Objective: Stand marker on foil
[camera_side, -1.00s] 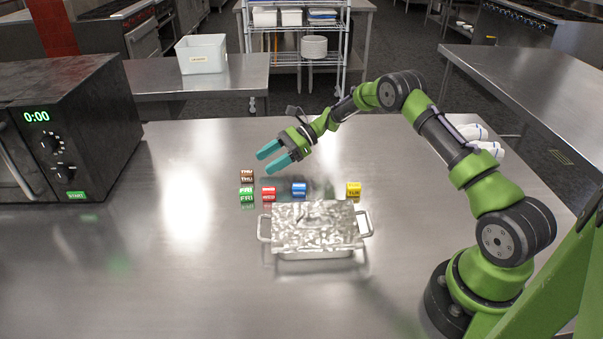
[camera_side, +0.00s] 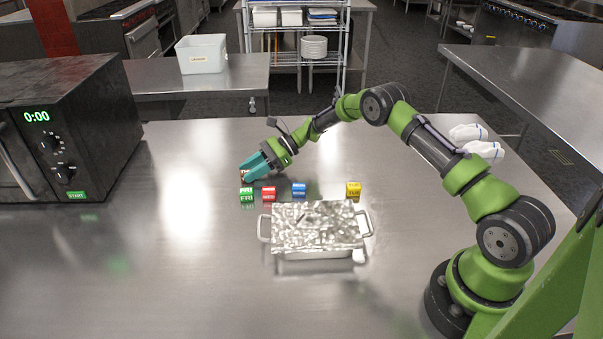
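A foil-covered pan with side handles (camera_side: 317,236) sits on the steel table; its crinkled silver top shows. Small day-label markers stand behind it in a loose group: green "FRI" (camera_side: 246,195), red (camera_side: 269,194), blue (camera_side: 299,190) and yellow (camera_side: 354,189). My gripper (camera_side: 246,174), with teal fingers, is low at the left end of this group, just behind the green marker. A small brown marker (camera_side: 242,173) is mostly hidden at its fingertips. I cannot tell whether the fingers are closed on it.
A black microwave (camera_side: 65,130) stands at the left. Several white rolled items (camera_side: 472,140) lie at the right back edge of the table. The table (camera_side: 190,270) is clear at the front and left of the pan.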

